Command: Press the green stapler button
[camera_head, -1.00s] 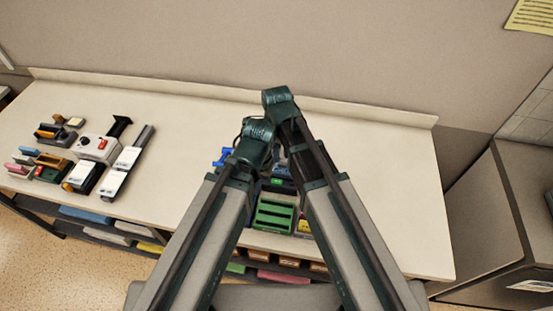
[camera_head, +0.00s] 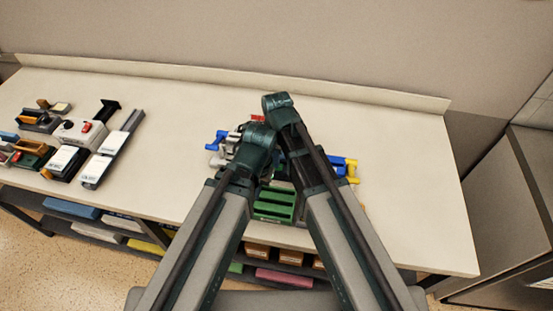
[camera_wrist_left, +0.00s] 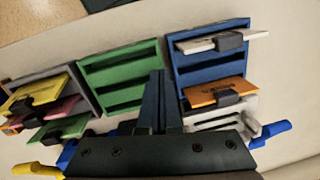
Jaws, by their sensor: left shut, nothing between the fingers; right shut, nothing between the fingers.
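I cannot make out a green stapler button. A green slotted tray (camera_head: 274,204) lies on the desk, partly behind my arms; it also shows in the left wrist view (camera_wrist_left: 120,70). My left gripper (camera_wrist_left: 160,80) is shut and empty, its fingertips between the green tray and a blue tray (camera_wrist_left: 208,66); I cannot tell whether they touch. In the head view the left wrist hides its fingers. My right gripper's fingers are hidden behind its own arm, beside the left wrist. At the far left, a white box (camera_head: 72,132) with a red button stands near a dark stapler-like object (camera_head: 107,109).
Blue and yellow pieces (camera_head: 346,165) stick out right of my arms. An orange-topped item (camera_wrist_left: 213,93) lies in the blue tray. The desk (camera_head: 410,190) is clear on the right. A grey cabinet (camera_head: 500,220) stands beyond its right edge. A shelf with coloured boxes runs underneath.

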